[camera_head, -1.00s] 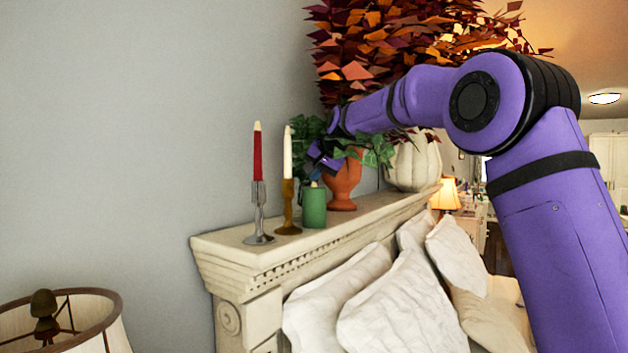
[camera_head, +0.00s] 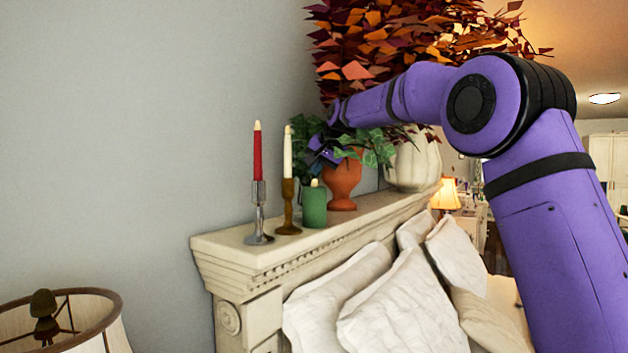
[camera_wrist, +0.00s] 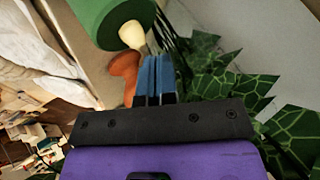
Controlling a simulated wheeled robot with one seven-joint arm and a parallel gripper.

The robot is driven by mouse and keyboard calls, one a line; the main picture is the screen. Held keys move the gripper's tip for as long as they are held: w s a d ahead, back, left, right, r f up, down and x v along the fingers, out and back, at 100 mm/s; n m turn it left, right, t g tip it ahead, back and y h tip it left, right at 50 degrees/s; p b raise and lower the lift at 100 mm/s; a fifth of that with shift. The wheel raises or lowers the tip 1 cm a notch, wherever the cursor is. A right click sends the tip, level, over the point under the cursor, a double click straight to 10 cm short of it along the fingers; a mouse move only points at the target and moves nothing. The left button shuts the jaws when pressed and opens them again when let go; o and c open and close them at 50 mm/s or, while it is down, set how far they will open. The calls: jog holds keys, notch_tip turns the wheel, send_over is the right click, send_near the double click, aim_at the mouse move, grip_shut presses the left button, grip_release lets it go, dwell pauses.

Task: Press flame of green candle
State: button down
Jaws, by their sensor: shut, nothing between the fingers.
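The green candle (camera_head: 314,207) stands upright on the headboard ledge, with a pale flame-shaped tip (camera_head: 315,183) on top. In the wrist view the green candle (camera_wrist: 98,20) is at the upper left, and its pale tip (camera_wrist: 132,35) lies just beyond my fingertips. My gripper (camera_head: 319,160) is above and slightly behind the candle, in front of the ivy; leaves and the pot crowd around it. In the wrist view my gripper (camera_wrist: 155,62) shows blue fingers closed together and empty. A small gap seems to separate the fingers from the tip; exact contact is hard to tell.
A red candle (camera_head: 258,152) and a white candle (camera_head: 288,153) stand in holders left of the green one. A terracotta pot (camera_head: 344,182) with ivy and a white pumpkin-like vase (camera_head: 414,163) are to the right. Pillows (camera_head: 400,305) lie below the ledge (camera_head: 225,243).

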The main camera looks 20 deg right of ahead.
jog(key=shift+r, duration=2.4)
